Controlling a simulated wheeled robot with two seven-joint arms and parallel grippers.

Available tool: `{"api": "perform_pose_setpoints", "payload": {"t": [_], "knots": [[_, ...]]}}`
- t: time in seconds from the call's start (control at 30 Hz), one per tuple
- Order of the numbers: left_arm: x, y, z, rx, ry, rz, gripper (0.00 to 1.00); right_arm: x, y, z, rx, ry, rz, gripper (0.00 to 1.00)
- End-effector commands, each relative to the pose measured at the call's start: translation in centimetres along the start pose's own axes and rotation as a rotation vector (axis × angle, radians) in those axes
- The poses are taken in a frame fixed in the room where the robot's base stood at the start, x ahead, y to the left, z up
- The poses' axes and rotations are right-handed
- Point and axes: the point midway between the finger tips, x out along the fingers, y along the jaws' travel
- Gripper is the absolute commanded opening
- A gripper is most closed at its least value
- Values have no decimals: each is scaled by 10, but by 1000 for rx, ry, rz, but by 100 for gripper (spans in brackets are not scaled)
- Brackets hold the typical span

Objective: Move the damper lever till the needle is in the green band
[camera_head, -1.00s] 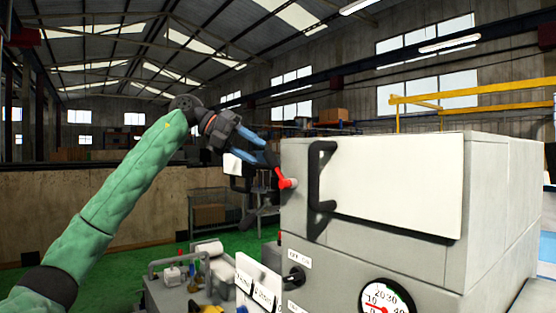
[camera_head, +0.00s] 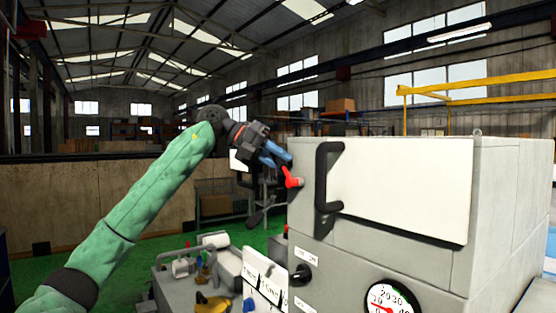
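The red damper lever (camera_head: 291,178) is on the left side of the grey machine housing, its handle pointing up and slightly left. My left gripper (camera_head: 277,155) comes in from the left, its blue fingers just above and left of the lever's tip. The fingers look close together, but their gap is hard to judge, and I cannot tell whether they touch the lever. The round white gauge (camera_head: 391,298) is at the bottom edge, its lower part cut off. Red shows on its face; the needle's exact reading is unclear. My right gripper is out of view.
A black handle (camera_head: 324,178) stands out from the housing (camera_head: 400,190) just right of the lever. A black knob (camera_head: 301,274) is below. Small machine parts (camera_head: 205,265) are at lower left. There is open air left of the housing.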

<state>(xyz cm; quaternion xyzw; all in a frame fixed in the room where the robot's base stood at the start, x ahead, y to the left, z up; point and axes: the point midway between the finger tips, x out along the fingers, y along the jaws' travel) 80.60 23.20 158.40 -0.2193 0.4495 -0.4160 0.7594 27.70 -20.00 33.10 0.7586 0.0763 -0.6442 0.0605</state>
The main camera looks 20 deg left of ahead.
Motion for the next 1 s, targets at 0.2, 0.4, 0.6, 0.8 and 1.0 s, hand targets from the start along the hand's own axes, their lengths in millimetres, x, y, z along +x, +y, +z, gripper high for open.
{"api": "perform_pose_setpoints", "payload": {"t": [0.2,0.4,0.6,0.8,1.0], "knots": [[0,0,0,0,0,0,0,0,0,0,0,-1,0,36],[-1,-4,0,35,0,34,0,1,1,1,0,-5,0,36],[1,-14,-2,126,-1,125,0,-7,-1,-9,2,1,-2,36],[1,-18,-2,171,0,172,0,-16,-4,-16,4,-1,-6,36],[1,-19,-2,173,0,174,0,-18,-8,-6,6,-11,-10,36]]}}
